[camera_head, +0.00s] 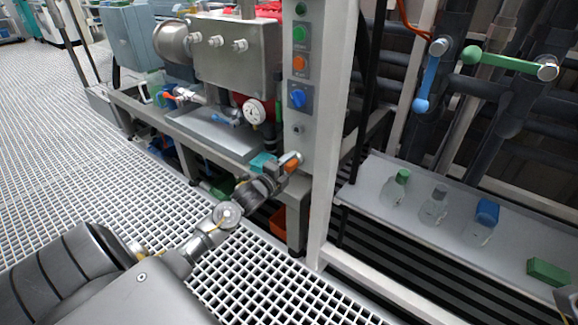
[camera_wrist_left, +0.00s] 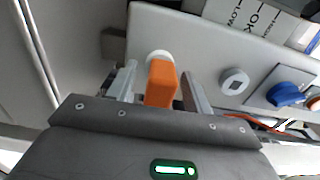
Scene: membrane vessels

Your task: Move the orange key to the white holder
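The orange key (camera_head: 291,163) is low on the grey control column, and in the left wrist view the orange key (camera_wrist_left: 160,84) stands out from the panel. A round white holder (camera_wrist_left: 158,54) shows right behind it; the key looks seated there, but the contact is hidden. My left gripper (camera_wrist_left: 160,88) is around the key, one finger on each side. A gap shows at the left finger; the right finger is very close to the key. A second round, pale holder (camera_wrist_left: 235,81) with a dark slot is beside it, also seen in the head view (camera_head: 298,129). My right gripper is not in view.
Above on the column are a blue knob (camera_head: 298,98), an orange button (camera_head: 300,63) and a green button (camera_head: 301,33). A steel bench (camera_head: 215,133) with a gauge (camera_head: 254,112) stands left. A shelf (camera_head: 375,200) with bottles is right, behind a white post (camera_head: 330,150).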

